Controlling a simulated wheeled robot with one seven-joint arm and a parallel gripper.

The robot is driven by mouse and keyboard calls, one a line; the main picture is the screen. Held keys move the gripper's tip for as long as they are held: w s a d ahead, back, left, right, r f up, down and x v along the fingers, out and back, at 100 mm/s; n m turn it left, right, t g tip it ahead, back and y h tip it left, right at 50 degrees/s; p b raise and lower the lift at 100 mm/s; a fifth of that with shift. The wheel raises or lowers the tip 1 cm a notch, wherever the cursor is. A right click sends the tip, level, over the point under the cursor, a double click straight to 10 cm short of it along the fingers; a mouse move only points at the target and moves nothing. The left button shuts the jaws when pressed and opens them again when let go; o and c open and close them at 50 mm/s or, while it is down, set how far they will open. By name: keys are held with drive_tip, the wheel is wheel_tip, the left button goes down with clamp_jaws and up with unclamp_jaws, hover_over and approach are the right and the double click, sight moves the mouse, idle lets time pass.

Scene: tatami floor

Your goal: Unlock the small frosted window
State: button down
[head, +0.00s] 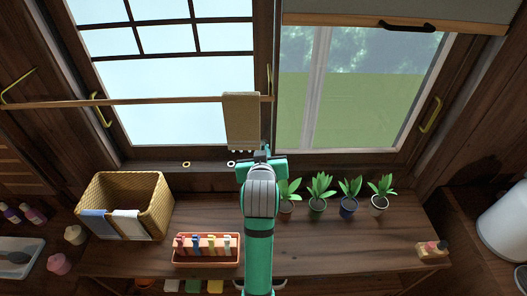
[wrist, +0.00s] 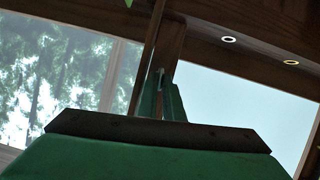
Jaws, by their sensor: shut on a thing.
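The pale, blank window with a dark grid (head: 165,95) fills the left of the head view and looks frosted. It also shows as a plain light pane in the wrist view (wrist: 245,110). My gripper (head: 262,154) is at the foot of the dark post between the two windows. In the wrist view its green fingers (wrist: 162,95) are shut on a small greyish piece (wrist: 161,74) at that post, which looks like the window lock. The fingers hide most of the piece, so its position cannot be told.
A towel (head: 241,118) hangs on a wooden rod (head: 160,101) just above my gripper. Several potted plants (head: 318,190) stand close on the right. A peg box (head: 207,262) and a wicker basket (head: 155,195) stand left. Two small rings (head: 186,164) lie on the sill.

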idle(0.4)
drive_tip(key=c, duration=1.9)
unclamp_jaws()
drive_tip(key=shift+d, duration=0.2)
